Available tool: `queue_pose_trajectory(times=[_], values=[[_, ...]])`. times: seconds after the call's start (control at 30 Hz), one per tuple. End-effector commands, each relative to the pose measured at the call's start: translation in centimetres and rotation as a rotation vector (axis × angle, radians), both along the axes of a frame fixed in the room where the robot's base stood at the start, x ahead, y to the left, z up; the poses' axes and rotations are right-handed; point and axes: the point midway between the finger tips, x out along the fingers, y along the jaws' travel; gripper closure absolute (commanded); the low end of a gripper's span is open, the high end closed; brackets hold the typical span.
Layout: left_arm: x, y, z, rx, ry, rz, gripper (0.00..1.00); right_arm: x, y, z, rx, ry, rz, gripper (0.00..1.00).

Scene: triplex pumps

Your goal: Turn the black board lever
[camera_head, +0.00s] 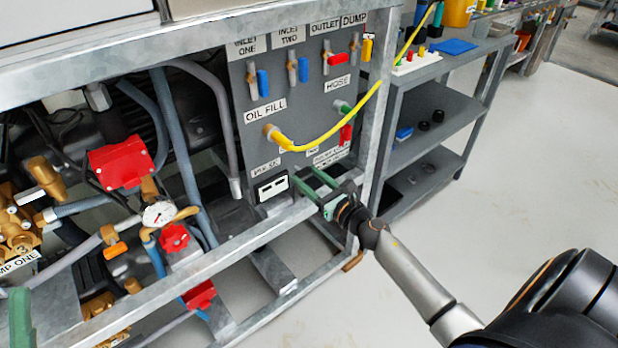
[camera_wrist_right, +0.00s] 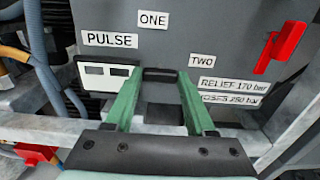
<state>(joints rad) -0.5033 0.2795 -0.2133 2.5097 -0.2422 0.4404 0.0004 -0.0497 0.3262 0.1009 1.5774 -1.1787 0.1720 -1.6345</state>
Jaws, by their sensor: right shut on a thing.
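The black board lever (camera_wrist_right: 160,75) sits on the lower part of the grey panel, below the labels ONE and TWO in the right wrist view. My right gripper (camera_wrist_right: 161,80) has its two green fingers on either side of it and is shut on it. In the head view the right gripper (camera_head: 309,183) reaches the panel's lower edge from the right, and the lever is hard to make out there. A green part of my left gripper (camera_head: 20,318) shows at the lower left edge; its jaw opening is not visible.
A red lever (camera_wrist_right: 283,47) hangs right of the gripper. The galvanised frame rail (camera_head: 225,262) runs just below it. Floor at the right is clear.

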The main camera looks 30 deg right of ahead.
Motion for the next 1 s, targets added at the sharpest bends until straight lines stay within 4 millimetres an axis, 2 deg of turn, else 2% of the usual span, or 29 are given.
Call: queue_pose_trajectory(times=[0.03,0.17,0.57,1.0], values=[[0.0,0.0,0.0,0.0,0.0,0.0,0.5,0.0,0.0,0.0,0.0,0.0,0.0,0.86],[0.0,0.0,0.0,0.0,0.0,0.0,0.5,0.0,0.0,0.0,0.0,0.0,0.0,1.0],[0.0,0.0,0.2,0.002,-0.001,0.001,0.5,0.0,0.0,0.0,0.079,0.007,0.0,1.0],[-0.1,0.0,1.0,0.008,-0.01,0.006,0.5,0.0,0.0,0.1,0.443,0.036,-0.001,1.0]])
